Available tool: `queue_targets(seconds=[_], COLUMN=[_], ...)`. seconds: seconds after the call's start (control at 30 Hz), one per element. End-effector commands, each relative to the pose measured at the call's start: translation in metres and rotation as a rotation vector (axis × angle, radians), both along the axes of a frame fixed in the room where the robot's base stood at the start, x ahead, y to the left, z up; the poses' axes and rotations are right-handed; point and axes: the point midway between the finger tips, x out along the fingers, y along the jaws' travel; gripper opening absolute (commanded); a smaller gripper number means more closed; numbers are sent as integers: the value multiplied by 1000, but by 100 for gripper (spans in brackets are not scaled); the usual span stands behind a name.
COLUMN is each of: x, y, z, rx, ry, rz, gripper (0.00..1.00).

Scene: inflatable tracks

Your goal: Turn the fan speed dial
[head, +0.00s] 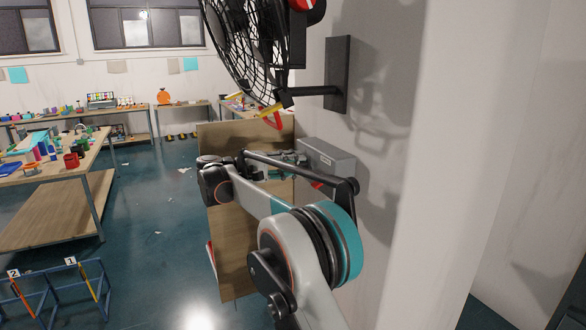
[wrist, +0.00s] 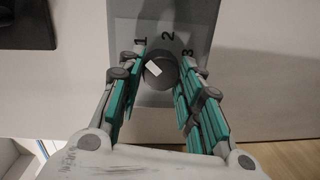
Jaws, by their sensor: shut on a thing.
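The fan speed dial (wrist: 160,71) is a dark round knob with a white mark, on a grey panel (wrist: 122,28) printed 1, 2 and 3. In the wrist view, the teal fingers of my gripper (wrist: 161,66) stand on both sides of the dial and are shut on it. The white mark sits slanted on the knob's face. In the head view, the grey control box (head: 328,158) is on the wall, and my gripper (head: 288,158) reaches its left side, partly behind my arm. The dial is hidden there. The black caged fan (head: 243,42) is above.
A black wall bracket (head: 338,75) carries the fan above my arm. A brown board (head: 235,255) stands below and behind the arm. A workbench (head: 65,172) with coloured items stands at left, and a blue frame (head: 60,292) at lower left. Open floor lies between.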

Motion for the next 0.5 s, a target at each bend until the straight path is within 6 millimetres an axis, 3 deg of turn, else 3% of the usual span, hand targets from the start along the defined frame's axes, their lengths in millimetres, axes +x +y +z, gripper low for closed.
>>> queue_targets(seconds=[0.5], x=[-1], y=[0], z=[-1], rx=[56], ry=[-125], rz=[-2], gripper=[9])
